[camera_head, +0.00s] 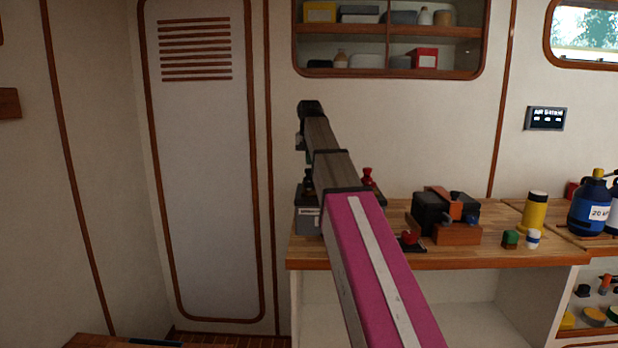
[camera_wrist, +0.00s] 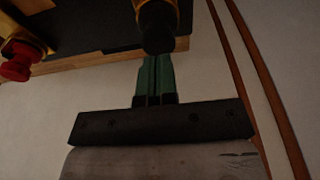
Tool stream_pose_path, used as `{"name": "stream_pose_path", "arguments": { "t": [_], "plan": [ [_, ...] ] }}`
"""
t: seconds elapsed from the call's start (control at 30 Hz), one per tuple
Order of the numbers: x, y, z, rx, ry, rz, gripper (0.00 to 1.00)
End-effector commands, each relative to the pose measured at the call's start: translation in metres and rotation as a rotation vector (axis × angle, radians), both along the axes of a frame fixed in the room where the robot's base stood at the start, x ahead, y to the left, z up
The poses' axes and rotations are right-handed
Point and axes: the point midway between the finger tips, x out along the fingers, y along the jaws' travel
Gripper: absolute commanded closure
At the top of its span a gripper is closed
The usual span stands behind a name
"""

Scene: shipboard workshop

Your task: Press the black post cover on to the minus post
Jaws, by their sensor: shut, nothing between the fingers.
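The grey battery (camera_head: 308,222) stands at the left end of the bench, partly hidden behind my arm. In the wrist view its dark top (camera_wrist: 90,30) carries a red cover (camera_wrist: 20,62) in a brass-coloured clamp at the left. The black post cover (camera_wrist: 157,25) is at the minus post, with brass-coloured metal around it; how far down it sits I cannot tell. My gripper (camera_wrist: 153,62) is shut, its green fingers empty and their tips right at the black cover. Whether they touch it is unclear. In the head view, the red cover (camera_head: 368,177) shows right of my arm.
On the wooden bench (camera_head: 350,262), right of the battery, are a black box with an orange strap (camera_head: 455,205), a small red-topped item (camera_head: 410,238), small green and blue-white pieces (camera_head: 511,238), a yellow canister (camera_head: 535,210) and a blue bottle (camera_head: 588,205). A wall cabinet (camera_head: 390,73) hangs above.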

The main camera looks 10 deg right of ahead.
Motion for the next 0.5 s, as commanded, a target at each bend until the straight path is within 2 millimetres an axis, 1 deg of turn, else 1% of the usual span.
{"name": "stream_pose_path", "arguments": {
  "t": [0.5],
  "plan": [
    [0.000, 0.000, 0.028, 0.000, -0.001, 0.000, 1.00]
  ]
}}
